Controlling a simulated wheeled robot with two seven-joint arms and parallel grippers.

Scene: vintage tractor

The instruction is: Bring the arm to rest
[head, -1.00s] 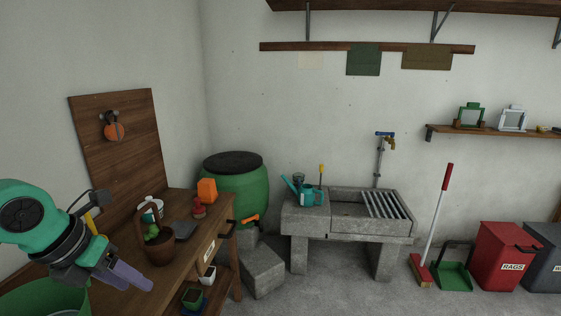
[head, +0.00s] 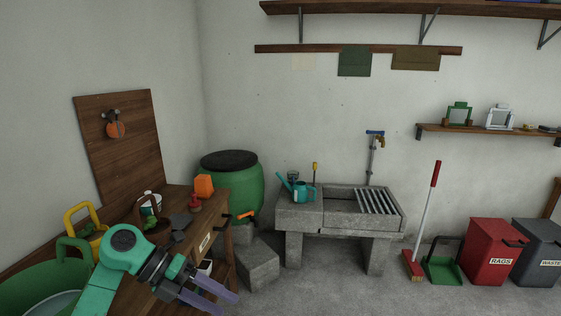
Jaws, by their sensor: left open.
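My left arm comes in from the lower left in the head view. Its gripper (head: 212,296) has purple fingers that are spread apart, with nothing seen between them. My right gripper does not show.
On the bench are an orange block (head: 204,186), a small red item (head: 195,203) and a yellow-handled holder (head: 82,232). A green tub (head: 30,285) is at lower left. A green barrel (head: 236,187) and stone sink (head: 340,220) stand behind. The floor at lower middle is clear.

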